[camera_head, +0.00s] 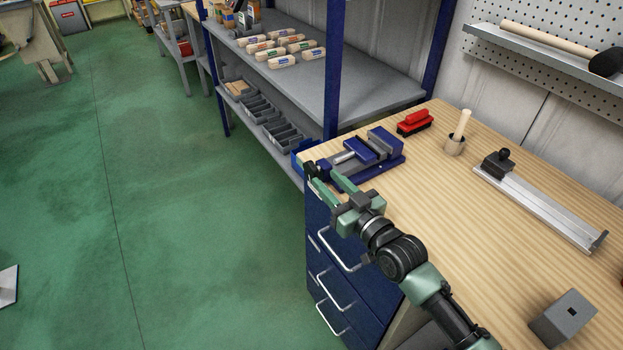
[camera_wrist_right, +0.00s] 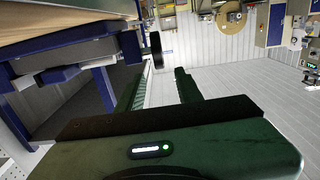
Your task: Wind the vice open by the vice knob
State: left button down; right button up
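The blue and grey vice (camera_head: 368,152) sits on the near-left corner of the wooden workbench (camera_head: 470,215). In the right wrist view, the vice's blue body (camera_wrist_right: 60,75) is at the upper left. The black round vice knob (camera_wrist_right: 156,50) shows there at the vice's outer end, beyond the fingertips and roughly in line with the gap between them. In the head view, the dark knob (camera_head: 311,169) is at the fingertips and partly hidden. My right gripper (camera_head: 328,178) is open, its green fingers apart; I cannot tell whether they touch the knob. My left gripper is not in view.
A red brush (camera_head: 414,122), a wooden-handled tool in a cup (camera_head: 455,145), a metal rail with a black block (camera_head: 540,205) and a grey block (camera_head: 564,318) stand on the bench. Blue drawers with handles (camera_head: 335,292) are below. Green floor (camera_head: 200,230) is clear at left.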

aim_at(313, 165)
jog(key=b+x, duration=0.3)
jog(key=x, duration=0.3)
jog(key=shift+w+a+f+b, duration=0.1)
jog(key=shift+w+a+b, duration=0.15)
jog(key=shift+b, duration=0.05)
jog(key=shift+w+a, duration=0.3)
jog(key=shift+w, duration=0.15)
grip_shut()
